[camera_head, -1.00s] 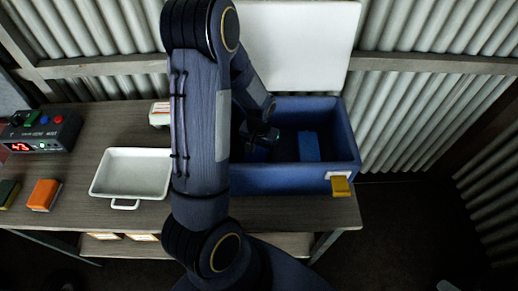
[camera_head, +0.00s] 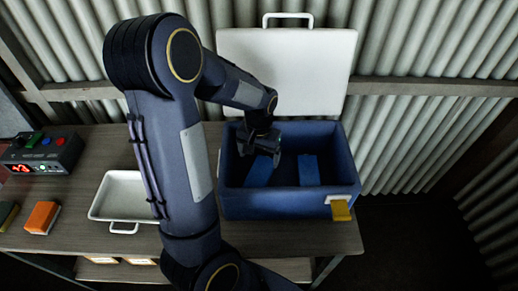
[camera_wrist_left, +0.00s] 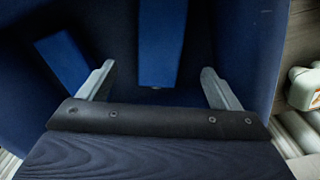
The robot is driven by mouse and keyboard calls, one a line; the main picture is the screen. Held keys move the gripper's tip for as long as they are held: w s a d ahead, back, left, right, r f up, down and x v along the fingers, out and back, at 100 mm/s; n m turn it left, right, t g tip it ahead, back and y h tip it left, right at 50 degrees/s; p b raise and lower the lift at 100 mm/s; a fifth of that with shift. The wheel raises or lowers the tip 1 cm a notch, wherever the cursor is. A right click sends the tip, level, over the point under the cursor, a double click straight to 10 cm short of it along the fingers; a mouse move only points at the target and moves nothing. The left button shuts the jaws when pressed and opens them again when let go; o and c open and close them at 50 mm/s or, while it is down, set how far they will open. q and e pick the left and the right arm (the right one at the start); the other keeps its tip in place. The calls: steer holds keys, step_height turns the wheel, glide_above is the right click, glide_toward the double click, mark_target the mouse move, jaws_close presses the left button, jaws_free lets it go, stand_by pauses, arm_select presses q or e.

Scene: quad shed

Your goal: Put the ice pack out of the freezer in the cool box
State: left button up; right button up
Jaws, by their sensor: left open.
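The blue cool box (camera_head: 345,185) stands open at the right end of the bench, with its white lid (camera_head: 290,75) raised behind. Two blue packs lie inside: a left one (camera_head: 260,171) and a right one (camera_head: 309,170). My left gripper (camera_head: 262,150) is open over the left part of the box, above the left pack and empty. In the left wrist view, one pack (camera_wrist_left: 160,45) lies beyond and between the spread fingers (camera_wrist_left: 160,88), apart from them. The other pack (camera_wrist_left: 65,60) lies to its left. The freezer and my right gripper are not seen.
A white tray (camera_head: 122,197), an orange block (camera_head: 42,217) and a box with a red display (camera_head: 40,155) are on the bench to the left. A yellow latch (camera_head: 341,210) hangs at the box front. A corrugated wall (camera_head: 420,50) stands behind.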

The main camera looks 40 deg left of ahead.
arm_select(q)
steer(key=s+d+r+m+t+h, duration=0.2)
steer(key=s+d+r+t, duration=0.3)
steer(key=s+d+r, duration=0.8)
steer(key=shift+s+t+h, duration=0.3)
steer(key=shift+s+h, duration=0.6)
steer(key=shift+s, duration=0.1)
steer(key=shift+c, duration=0.5)
